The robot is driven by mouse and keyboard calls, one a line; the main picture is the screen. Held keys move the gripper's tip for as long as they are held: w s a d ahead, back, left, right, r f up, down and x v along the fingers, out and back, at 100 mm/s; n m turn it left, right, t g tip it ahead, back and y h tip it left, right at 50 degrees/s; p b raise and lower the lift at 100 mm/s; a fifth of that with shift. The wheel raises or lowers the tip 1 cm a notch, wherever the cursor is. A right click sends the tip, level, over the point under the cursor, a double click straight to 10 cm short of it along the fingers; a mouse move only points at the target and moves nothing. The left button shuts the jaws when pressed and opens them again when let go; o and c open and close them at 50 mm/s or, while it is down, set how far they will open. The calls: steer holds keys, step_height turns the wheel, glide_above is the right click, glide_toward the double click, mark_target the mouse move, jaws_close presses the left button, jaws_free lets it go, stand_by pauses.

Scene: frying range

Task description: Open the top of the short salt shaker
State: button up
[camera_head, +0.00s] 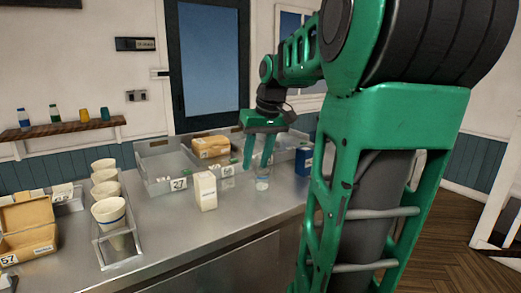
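A small clear shaker (262,184), which looks like the short salt shaker, stands upright on the steel counter (240,215). Its top is too small in the picture to tell whether it is open. My gripper (256,166) points down just above and slightly behind or left of it in the picture. Its two green fingers are apart, with nothing visible between them. I cannot tell whether a fingertip touches the shaker.
A cream carton (205,192) and a small glass-like item (227,183) stand left of the shaker. A blue box (303,161) is to the right. Grey bins (160,186) line the back. Paper cups in a rack (122,263) stand left. The front counter is clear.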

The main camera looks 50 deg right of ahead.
steer(key=n+t, duration=0.1)
steer(key=n, duration=0.1)
glide_toward(261, 152)
step_height(261, 152, up, 2)
steer(key=s+a, duration=0.1)
steer(key=shift+h, duration=0.4)
steer(key=x, duration=1)
steer(key=shift+w, duration=0.2)
jaws_close()
